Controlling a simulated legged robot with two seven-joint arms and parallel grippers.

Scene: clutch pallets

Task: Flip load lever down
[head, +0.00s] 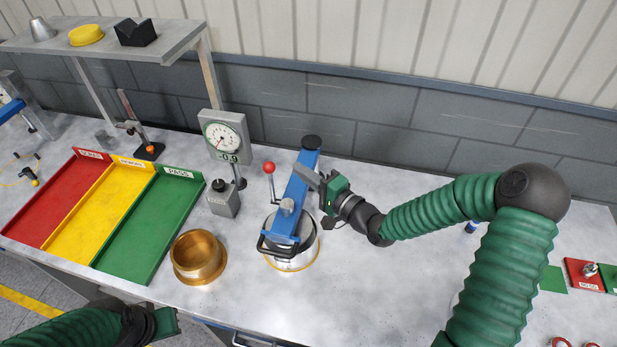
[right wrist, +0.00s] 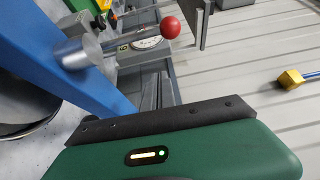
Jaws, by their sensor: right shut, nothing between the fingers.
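The load lever (head: 270,183) is a thin rod with a red ball knob, standing upright at the left side of the blue press arm (head: 303,178). In the right wrist view the red knob (right wrist: 170,27) is at the top, its rod running left to a grey cylinder on the blue arm. My right gripper (head: 306,175) is shut and empty, by the blue arm to the right of the lever and apart from the knob. Whether it touches the blue arm I cannot tell. My left gripper (head: 166,322) is at the bottom left, its fingers unclear.
A dial gauge (head: 224,138) on a stand is left of the press. A brass cup (head: 198,258) sits in front of it. Red, yellow and green trays (head: 150,235) lie further left.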

